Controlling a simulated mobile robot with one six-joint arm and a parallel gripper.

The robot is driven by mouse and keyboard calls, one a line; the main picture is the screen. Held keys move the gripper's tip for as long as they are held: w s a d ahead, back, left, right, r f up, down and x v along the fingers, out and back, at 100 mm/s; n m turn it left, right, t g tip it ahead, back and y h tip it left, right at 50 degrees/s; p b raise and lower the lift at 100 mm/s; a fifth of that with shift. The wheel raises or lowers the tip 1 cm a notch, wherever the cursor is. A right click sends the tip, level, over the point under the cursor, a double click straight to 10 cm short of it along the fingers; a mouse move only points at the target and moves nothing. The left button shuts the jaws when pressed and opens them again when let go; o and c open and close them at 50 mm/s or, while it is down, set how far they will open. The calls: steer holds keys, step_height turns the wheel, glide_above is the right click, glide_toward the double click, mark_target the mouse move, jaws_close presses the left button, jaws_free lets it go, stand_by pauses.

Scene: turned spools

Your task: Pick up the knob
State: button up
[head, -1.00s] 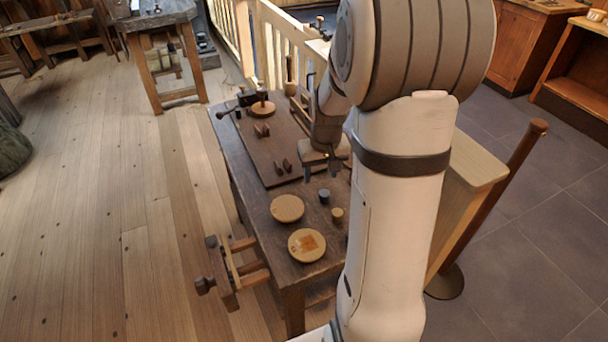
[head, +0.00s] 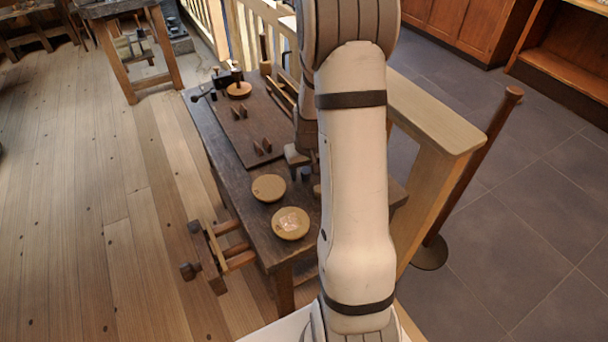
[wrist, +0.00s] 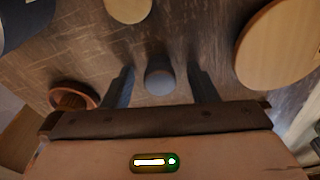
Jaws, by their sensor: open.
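A small grey round-topped piece, which looks like the knob (wrist: 158,82), stands on the dark wooden bench between my fingers in the wrist view. In the head view it is small and partly hidden at my fingers. My gripper (wrist: 160,73) is open, with one dark finger on each side of the grey piece and a gap on both sides. In the head view my gripper (head: 306,158) is low over the bench, largely hidden behind my arm.
Two pale wooden discs (head: 268,188) (head: 290,223) lie near the bench's front edge. A small turned wooden piece (wrist: 74,97) stands left of my fingers in the wrist view. A dark board (head: 248,128) with small brown blocks lies farther back. A vise (head: 210,255) juts from the bench's left side.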

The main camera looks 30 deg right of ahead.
steer(key=c, duration=1)
steer(key=shift+r, duration=0.1)
